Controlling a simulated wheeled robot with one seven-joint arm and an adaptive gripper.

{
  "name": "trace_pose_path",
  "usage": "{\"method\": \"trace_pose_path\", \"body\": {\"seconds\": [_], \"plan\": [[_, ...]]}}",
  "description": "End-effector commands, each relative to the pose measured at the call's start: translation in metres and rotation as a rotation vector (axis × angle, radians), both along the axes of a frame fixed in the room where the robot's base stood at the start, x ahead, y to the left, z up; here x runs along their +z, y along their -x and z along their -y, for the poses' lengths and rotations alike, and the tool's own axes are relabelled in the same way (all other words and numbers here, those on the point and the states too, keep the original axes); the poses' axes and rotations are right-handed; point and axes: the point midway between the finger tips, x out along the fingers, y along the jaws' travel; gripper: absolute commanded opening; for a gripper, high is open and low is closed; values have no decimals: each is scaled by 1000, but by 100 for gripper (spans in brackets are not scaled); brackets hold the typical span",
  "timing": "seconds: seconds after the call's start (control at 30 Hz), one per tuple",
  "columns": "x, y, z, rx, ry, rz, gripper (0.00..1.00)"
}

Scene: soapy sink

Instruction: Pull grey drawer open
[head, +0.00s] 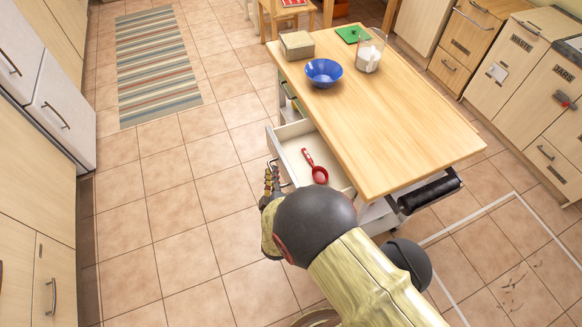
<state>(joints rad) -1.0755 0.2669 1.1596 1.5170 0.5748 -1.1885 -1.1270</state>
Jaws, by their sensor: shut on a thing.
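The grey drawer (292,132) is in the side of a wheeled kitchen island in the head view. It stands pulled out to the left, and its inside shows. A red ladle-like spoon (318,172) lies in it. My gripper (270,180) is at the drawer's front, by its handle (279,172), and appears shut on it. My own arm hides most of the gripper and the near end of the drawer front.
The island's wooden top (420,120) holds a blue bowl (324,73), a glass jar (369,54), a green board (353,34) and a box (297,45). Tiled floor (190,200) left of the drawer is clear. Fridge and cabinets stand at far left, more cabinets at right.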

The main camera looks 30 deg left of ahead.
Motion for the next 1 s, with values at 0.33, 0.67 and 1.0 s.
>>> {"method": "trace_pose_path", "body": {"seconds": [0.33, 0.67, 1.0], "plan": [[-1, 29, -24, 0, 2, -1, 0], [-1, 32, -27, -1, 2, -1, 0], [-1, 32, -27, -1, 1, 0, 20]]}}
